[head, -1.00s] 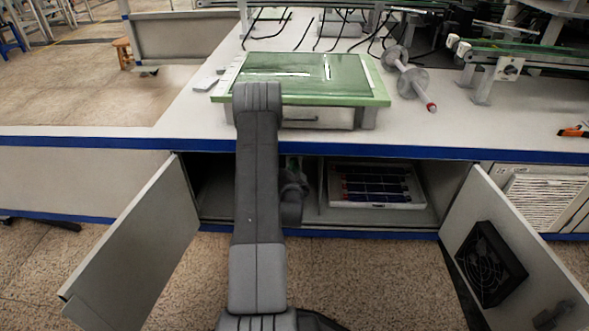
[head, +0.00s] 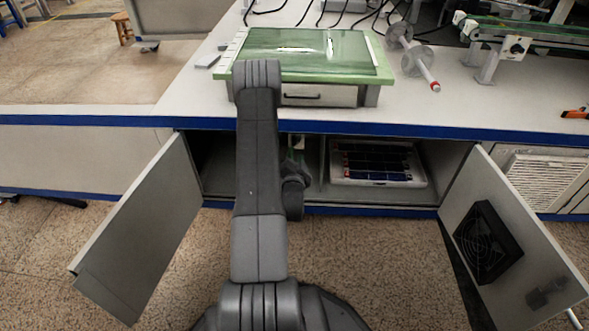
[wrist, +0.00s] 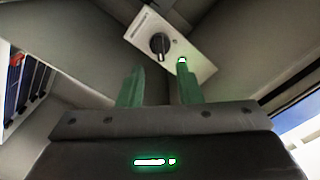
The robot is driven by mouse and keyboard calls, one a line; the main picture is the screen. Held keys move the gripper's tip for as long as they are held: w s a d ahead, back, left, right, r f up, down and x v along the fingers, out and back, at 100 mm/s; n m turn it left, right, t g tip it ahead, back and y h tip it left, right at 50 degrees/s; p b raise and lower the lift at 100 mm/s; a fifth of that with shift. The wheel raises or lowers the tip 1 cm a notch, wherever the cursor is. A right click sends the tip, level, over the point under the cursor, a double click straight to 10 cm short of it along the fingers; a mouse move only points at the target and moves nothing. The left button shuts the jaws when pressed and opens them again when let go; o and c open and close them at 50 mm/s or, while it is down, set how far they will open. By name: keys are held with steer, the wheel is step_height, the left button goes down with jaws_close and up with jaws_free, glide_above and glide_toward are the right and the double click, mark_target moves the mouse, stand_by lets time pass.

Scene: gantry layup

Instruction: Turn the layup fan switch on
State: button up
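The switch is a pale plate (wrist: 192,60) with a black rotary knob (wrist: 160,45), fixed to a grey inner surface of the cabinet in the wrist view. A bright green spot shows at the right fingertip; I cannot tell if it is a lamp on the plate or a glint on the finger. My gripper (wrist: 157,76) is open and empty, its two green fingers apart below the knob in the picture. I cannot tell whether a finger touches the plate. In the head view my arm reaches into the open cabinet, and the switch is hidden.
The left door (head: 140,230) and right door (head: 515,235) stand open; the right one carries a black fan (head: 489,242). A tray of dark cells (head: 376,183) sits in the cabinet's right part. A green-topped panel unit (head: 305,60) stands on the bench above.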

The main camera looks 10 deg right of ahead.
mark_target(296, 143)
steer(key=p+v, duration=0.1)
steer(key=v, duration=0.7)
steer(key=b+x, duration=0.3)
steer(key=x, duration=1)
steer(key=shift+w+d, duration=0.1)
steer(key=shift+w, duration=0.3)
steer(key=shift+s, duration=0.15)
steer(key=shift+w, duration=0.3)
steer(key=shift+s+n, duration=0.15)
steer(key=shift+n, duration=0.35)
steer(key=shift+r+n, duration=0.1)
steer(key=shift+n, duration=1)
steer(key=n, duration=0.5)
steer(key=p+v, duration=0.3)
steer(key=v, duration=1)
steer(key=shift+s+a, duration=0.25)
